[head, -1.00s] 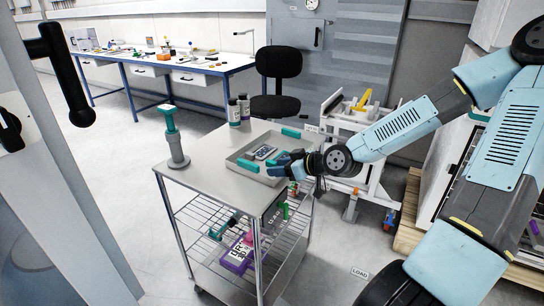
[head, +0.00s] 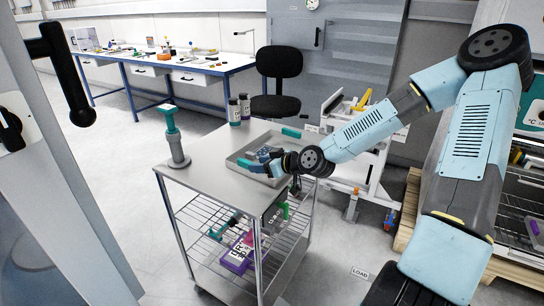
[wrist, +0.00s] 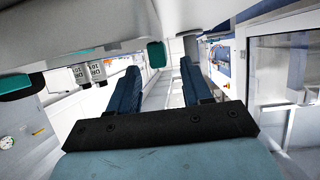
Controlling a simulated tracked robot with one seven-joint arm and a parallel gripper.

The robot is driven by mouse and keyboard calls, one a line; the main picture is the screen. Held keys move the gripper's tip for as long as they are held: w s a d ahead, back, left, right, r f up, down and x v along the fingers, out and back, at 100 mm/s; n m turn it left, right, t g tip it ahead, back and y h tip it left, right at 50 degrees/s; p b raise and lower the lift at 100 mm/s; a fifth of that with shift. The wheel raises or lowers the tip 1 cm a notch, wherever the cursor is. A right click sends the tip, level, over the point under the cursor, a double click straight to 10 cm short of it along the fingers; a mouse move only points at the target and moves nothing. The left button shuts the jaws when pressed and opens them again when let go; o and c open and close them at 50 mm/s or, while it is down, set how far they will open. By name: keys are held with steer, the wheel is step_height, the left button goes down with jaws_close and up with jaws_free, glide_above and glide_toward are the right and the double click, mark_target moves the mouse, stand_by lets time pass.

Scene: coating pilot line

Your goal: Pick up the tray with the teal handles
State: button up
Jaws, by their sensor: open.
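The grey metal tray (head: 238,169) sits on the top of a steel cart. One teal handle (head: 291,132) is at its far right side. The other teal handle (head: 247,165) is at its near left side, beside my gripper (head: 268,162). My gripper is over the tray, and its fingers partly hide the tray's inside. In the wrist view the fingers (wrist: 160,88) are apart with nothing between them. A teal handle (wrist: 155,54) shows just beyond the gap, and more teal (wrist: 14,88) shows at the left edge. Contact with the tray cannot be told.
The cart top (head: 205,160) also holds a teal-topped grey stand (head: 174,140) at the left and two bottles (head: 239,109) behind the tray. A lower wire shelf holds a purple bin (head: 238,257). A black chair (head: 279,75) and a white frame (head: 350,160) stand behind.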

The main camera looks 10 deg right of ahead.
mark_target(249, 162)
steer(key=shift+r+x, duration=0.15)
steer(key=shift+x, duration=0.9)
steer(key=shift+r+x, duration=0.15)
steer(key=shift+x, duration=1.85)
steer(key=shift+c, duration=0.3)
jaws_close()
